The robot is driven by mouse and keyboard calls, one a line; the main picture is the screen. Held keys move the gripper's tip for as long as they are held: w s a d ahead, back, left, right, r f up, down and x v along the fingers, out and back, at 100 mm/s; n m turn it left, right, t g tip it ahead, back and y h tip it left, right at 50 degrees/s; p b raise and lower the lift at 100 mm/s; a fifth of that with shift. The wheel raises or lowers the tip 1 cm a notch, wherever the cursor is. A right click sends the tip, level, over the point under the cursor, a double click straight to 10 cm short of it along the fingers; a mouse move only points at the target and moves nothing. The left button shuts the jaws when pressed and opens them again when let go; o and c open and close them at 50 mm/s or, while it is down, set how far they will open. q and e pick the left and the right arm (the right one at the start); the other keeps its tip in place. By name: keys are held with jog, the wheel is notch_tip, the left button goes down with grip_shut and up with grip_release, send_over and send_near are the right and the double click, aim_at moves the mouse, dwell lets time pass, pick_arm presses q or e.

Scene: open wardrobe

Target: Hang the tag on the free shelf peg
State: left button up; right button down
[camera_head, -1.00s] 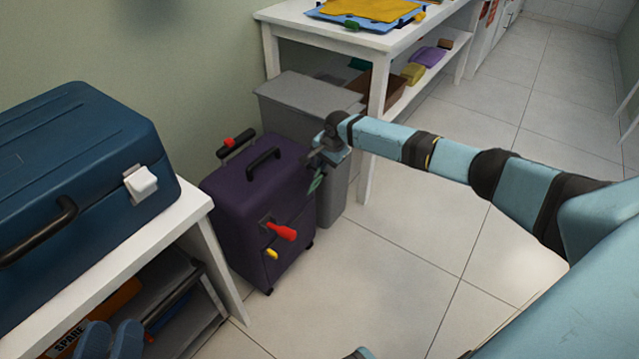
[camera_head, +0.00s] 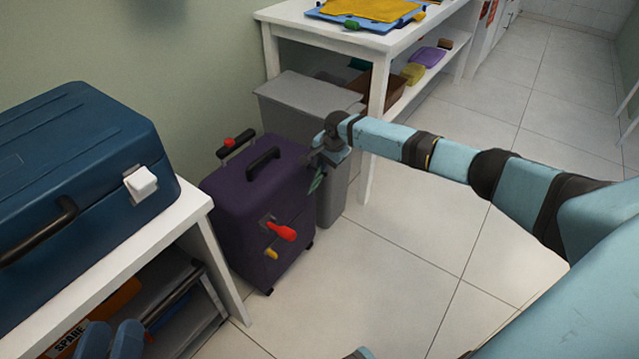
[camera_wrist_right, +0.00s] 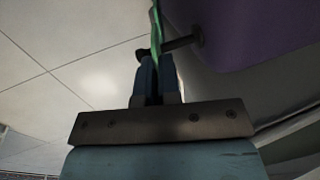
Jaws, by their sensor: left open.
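The green tag (camera_head: 316,182) hangs from my right gripper (camera_head: 318,162) beside the purple suitcase (camera_head: 240,215). In the right wrist view the blue fingers of this gripper (camera_wrist_right: 158,82) are closed on the tag (camera_wrist_right: 157,30). A dark peg (camera_wrist_right: 182,43) with a knobbed end sticks out of the purple surface there and crosses close to the tag. I cannot tell whether the tag is around it or only beside it. In the head view the gripper hides this peg. My left gripper (camera_head: 110,340) shows two separated blue fingers at the bottom left, open and empty.
The suitcase front bears a red piece (camera_head: 283,232) and a yellow piece (camera_head: 272,253). A grey bin (camera_head: 300,95) stands behind it. A blue case (camera_head: 75,180) rests on the left white table (camera_head: 190,215). Tiled floor (camera_head: 400,270) is free at the front.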

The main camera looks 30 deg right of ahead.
dwell(0.6)
jog(key=shift+r+p, duration=1)
jog(key=shift+p, duration=0.4)
jog(key=shift+d, duration=0.1)
jog(key=shift+w+d+f, duration=0.1)
jog(key=shift+w+d, duration=0.15)
jog(key=shift+d, duration=0.2)
